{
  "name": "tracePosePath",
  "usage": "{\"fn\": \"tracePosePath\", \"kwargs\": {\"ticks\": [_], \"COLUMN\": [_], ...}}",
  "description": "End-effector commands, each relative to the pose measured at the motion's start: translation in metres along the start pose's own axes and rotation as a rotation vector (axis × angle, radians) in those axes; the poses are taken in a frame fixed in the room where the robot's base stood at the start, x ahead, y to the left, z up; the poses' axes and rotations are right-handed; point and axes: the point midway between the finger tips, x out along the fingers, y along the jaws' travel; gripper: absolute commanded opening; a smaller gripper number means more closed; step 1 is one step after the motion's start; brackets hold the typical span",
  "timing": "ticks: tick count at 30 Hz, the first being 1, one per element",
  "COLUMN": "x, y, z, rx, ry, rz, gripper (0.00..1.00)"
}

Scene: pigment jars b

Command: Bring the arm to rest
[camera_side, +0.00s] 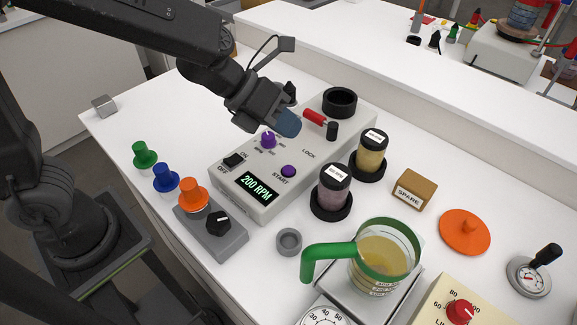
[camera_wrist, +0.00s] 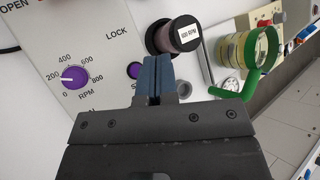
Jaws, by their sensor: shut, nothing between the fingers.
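My gripper (camera_side: 287,124) is above the grey control box (camera_side: 262,206), near its purple speed knob (camera_side: 268,140) in the side view. Its blue fingertips are together with nothing between them. In the wrist view the shut fingers (camera_wrist: 157,78) point toward the purple start button (camera_wrist: 135,70), which they partly cover. The purple speed knob also shows in the wrist view (camera_wrist: 74,77), left of the fingers. The box display (camera_side: 256,188) reads 200 RPM. I cannot tell from these views whether the fingers touch anything.
Two labelled jars stand in black holders, one pinkish (camera_side: 333,190) and one yellowish (camera_side: 372,152). A green-handled jug (camera_side: 385,250) stands at the front. A red-handled lever (camera_side: 318,119) rises beside the gripper. Green (camera_side: 144,154), blue (camera_side: 166,178) and orange (camera_side: 193,193) knobbed pieces stand left of the box.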

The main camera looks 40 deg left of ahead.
Motion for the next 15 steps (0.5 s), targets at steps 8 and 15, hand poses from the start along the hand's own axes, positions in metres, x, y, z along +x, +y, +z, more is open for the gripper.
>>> {"fn": "tracePosePath", "kwargs": {"ticks": [8, 15], "x": [-0.005, -0.056], "y": [0.000, 0.016], "z": [0.006, 0.044], "rx": [-0.058, -0.576], "ry": [-0.048, -0.418], "rz": [-0.004, -0.027], "gripper": [0.00, 0.00]}}
